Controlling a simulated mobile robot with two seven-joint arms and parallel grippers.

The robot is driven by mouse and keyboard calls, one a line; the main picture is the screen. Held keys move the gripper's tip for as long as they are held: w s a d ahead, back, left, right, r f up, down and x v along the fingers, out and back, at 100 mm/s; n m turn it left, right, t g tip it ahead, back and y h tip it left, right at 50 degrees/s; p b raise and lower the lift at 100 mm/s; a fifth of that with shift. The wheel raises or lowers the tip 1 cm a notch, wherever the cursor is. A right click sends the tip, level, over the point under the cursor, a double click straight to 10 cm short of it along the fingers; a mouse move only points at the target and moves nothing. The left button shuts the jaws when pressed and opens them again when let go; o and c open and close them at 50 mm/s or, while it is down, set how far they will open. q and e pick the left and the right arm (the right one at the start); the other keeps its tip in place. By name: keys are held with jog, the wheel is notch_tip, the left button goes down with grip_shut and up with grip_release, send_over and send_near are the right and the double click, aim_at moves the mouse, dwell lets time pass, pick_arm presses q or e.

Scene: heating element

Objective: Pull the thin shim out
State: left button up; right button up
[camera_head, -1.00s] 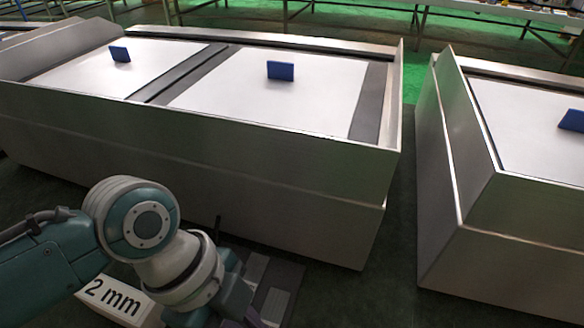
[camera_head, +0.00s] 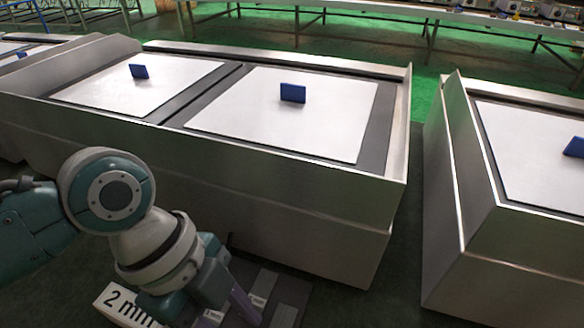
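My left arm comes in from the left and reaches down to a dark tray (camera_head: 268,318) at the bottom edge. Grey strips (camera_head: 262,284) with small pale labels lie on the tray; they look like shims, but I cannot tell which is the thin one. My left gripper (camera_head: 243,304) is at the strips, with one purple-grey finger showing. Its tips and the gap between them are hidden, so I cannot see whether it holds a strip. My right gripper is out of view.
A large metal case (camera_head: 330,200) with white panels (camera_head: 300,120) and blue upright tabs (camera_head: 293,93) stands just behind the tray. A second metal case (camera_head: 490,245) stands at the right. A dark floor gap separates them.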

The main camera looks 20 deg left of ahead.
pick_arm(q)
jog(key=shift+p+v, duration=0.4)
jog(key=shift+v, duration=1.55)
